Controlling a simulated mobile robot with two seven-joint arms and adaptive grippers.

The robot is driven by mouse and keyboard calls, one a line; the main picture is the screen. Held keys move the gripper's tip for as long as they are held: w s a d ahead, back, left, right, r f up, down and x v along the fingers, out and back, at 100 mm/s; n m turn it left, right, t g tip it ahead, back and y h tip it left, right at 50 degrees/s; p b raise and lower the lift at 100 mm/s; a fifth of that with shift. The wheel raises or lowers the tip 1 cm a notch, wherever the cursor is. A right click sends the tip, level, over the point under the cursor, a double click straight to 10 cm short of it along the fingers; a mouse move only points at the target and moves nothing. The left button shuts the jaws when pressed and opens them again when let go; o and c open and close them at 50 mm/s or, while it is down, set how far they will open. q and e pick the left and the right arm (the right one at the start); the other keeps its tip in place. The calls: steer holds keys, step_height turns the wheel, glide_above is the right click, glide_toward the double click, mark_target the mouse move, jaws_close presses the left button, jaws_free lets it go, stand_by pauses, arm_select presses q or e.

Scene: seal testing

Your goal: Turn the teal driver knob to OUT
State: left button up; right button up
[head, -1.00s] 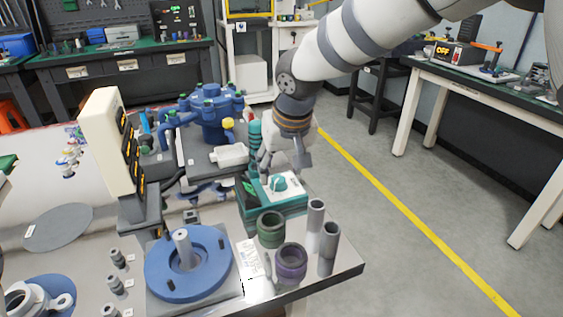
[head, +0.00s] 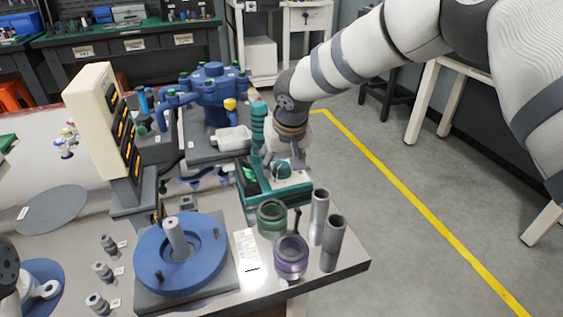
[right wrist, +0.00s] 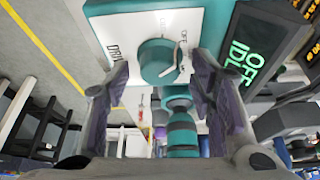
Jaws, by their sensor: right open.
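The teal driver knob (head: 283,170) sits on the white top panel of a teal driver box (head: 292,195) near the table's right edge. In the right wrist view the knob (right wrist: 155,62) is round, with a pale pointer mark towards the picture's right. Partly readable lettering surrounds it. My right gripper (head: 281,161) is over the box, pointing down at the knob. In the right wrist view its two fingers (right wrist: 160,75) are apart, one on each side of the knob; contact is not clear.
A dark display (right wrist: 250,47) beside the knob reads OFF and IDLE in green. Green (head: 271,218) and purple (head: 291,256) rings and two grey cylinders (head: 319,217) stand in front of the box. A blue pump-like unit (head: 212,92) stands behind. Open floor lies right.

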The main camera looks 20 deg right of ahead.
steer(key=shift+r, duration=0.1)
steer(key=c, duration=1.1)
steer(key=shift+n, duration=0.3)
steer(key=shift+d+n+y, duration=0.1)
steer(key=shift+n+y, duration=0.2)
steer(key=shift+n, duration=0.2)
steer(key=n+y, duration=0.1)
steer(key=n, duration=0.2)
steer(key=shift+g, duration=0.3)
steer(key=shift+d+f+n+y, duration=0.15)
steer(key=shift+n+y, duration=0.45)
steer(key=shift+n, duration=1)
steer(key=shift+g+b, duration=0.3)
